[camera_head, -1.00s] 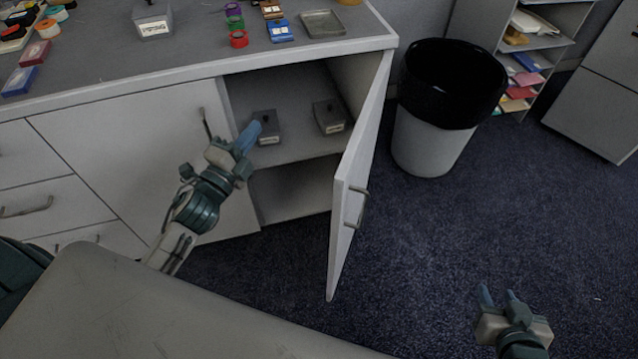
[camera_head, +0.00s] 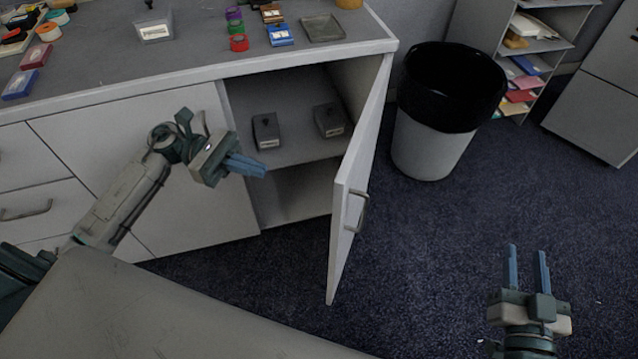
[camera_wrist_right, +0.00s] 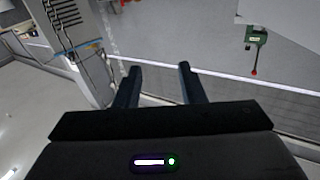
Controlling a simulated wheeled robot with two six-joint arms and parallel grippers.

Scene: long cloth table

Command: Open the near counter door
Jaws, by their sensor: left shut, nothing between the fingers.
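The counter (camera_head: 290,61) has a right-hand door (camera_head: 360,165) that stands wide open, swung out toward me. Its handle (camera_head: 356,208) is on the outer face. The left-hand door (camera_head: 190,225) is closed, and my left arm partly covers it. My left gripper (camera_head: 254,166) is shut and empty, in front of the cabinet opening and left of the open door, apart from its handle. My right gripper (camera_head: 527,262) is open and empty over the carpet at the lower right; its spread fingers also show in the right wrist view (camera_wrist_right: 157,82).
Two dark boxes (camera_head: 266,131) (camera_head: 329,120) sit on the cabinet's shelf. A grey bin with a black liner (camera_head: 432,152) stands right of the open door. Small items and a tray (camera_head: 323,28) lie on the counter top. Carpet between door and right gripper is clear.

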